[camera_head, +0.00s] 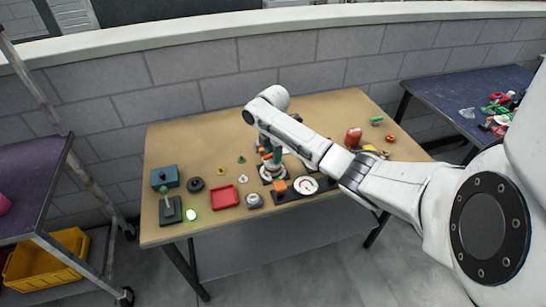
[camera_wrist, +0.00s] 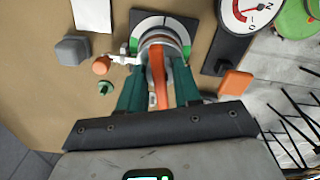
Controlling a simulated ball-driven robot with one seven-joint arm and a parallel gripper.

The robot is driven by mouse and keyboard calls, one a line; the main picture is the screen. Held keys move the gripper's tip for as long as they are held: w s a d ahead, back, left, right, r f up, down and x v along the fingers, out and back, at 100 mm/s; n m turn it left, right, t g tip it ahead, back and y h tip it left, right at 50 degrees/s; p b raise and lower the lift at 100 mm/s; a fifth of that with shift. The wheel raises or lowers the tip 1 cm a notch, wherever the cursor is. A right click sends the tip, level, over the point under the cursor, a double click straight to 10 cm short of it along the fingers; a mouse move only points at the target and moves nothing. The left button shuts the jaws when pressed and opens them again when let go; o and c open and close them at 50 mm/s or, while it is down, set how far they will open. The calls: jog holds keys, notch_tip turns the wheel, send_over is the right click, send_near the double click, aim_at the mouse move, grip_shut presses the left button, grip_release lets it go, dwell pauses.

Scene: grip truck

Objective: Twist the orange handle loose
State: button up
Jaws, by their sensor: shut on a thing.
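The orange handle (camera_wrist: 158,88) sticks out from a round fitting (camera_wrist: 163,38) with a pale collar, in front of a half-round black and white dial plate with green ends. My gripper (camera_wrist: 159,72) has its green fingers on both sides of the handle and is shut on it. In the head view my gripper (camera_head: 270,150) points down at the fitting near the table's middle. The arm and fingers partly hide the fitting and handle there.
A dial gauge (camera_head: 305,185) on a dark plate and an orange block (camera_head: 280,186) stand close by. A small orange knob (camera_wrist: 100,66) on a white tap sits left of the fingers. A red tray (camera_head: 225,197) and other small parts lie around the tabletop (camera_head: 200,150).

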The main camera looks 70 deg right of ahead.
jog(key=o, duration=0.7)
jog(key=shift+a, duration=0.1)
notch_tip(320, 180, up, 5)
jog(key=p, duration=0.4)
jog(key=shift+p, duration=0.4)
jog(key=shift+r, duration=1.25)
